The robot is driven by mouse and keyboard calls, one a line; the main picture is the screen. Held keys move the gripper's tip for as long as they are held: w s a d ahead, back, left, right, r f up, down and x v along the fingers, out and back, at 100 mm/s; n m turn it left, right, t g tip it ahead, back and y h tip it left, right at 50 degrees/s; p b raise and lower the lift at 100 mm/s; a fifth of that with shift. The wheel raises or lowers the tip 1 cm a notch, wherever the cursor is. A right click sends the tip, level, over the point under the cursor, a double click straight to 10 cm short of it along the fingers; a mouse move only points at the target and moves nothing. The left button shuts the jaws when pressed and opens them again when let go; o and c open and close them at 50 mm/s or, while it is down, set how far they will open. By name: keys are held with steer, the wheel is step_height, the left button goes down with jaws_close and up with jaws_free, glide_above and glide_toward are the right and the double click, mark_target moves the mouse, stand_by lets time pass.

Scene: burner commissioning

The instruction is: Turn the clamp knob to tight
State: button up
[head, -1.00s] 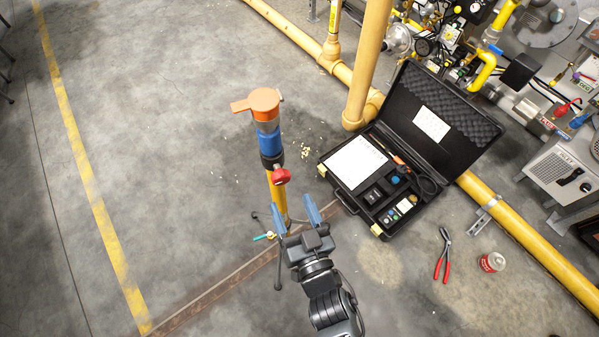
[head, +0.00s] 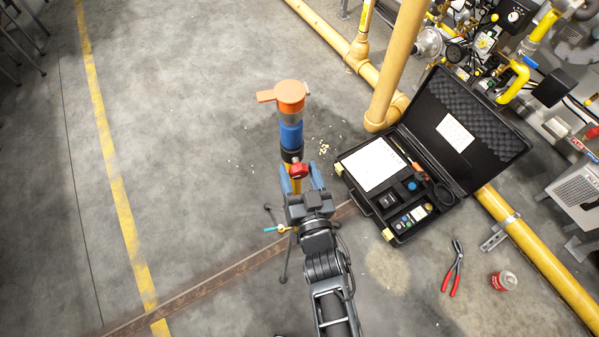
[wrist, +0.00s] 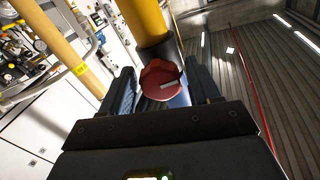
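The red clamp knob (head: 298,170) sits on the upright stand, below a blue sleeve (head: 291,134) and an orange cap (head: 290,95). My gripper (head: 301,177) is at the knob with its blue-grey fingers spread. The stand's yellow pole (wrist: 143,25) rises behind the knob.
An open black case (head: 370,205) with tools and a white sheet lies to the right. Red-handled pliers (head: 453,270) and a red can (head: 503,281) lie on the floor. Yellow pipes (head: 530,245) run along the right.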

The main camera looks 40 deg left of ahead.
steer(key=c, duration=0.8)
steer(key=shift+m, duration=0.4)
steer(key=shift+c, duration=0.2)
steer(key=o, duration=1)
steer(key=shift+o, duration=0.2)
steer(key=v, duration=0.7)
steer(key=shift+s+d+p, duration=0.25)
steer(key=shift+d+p, duration=0.1)
steer(key=shift+p, duration=0.05)
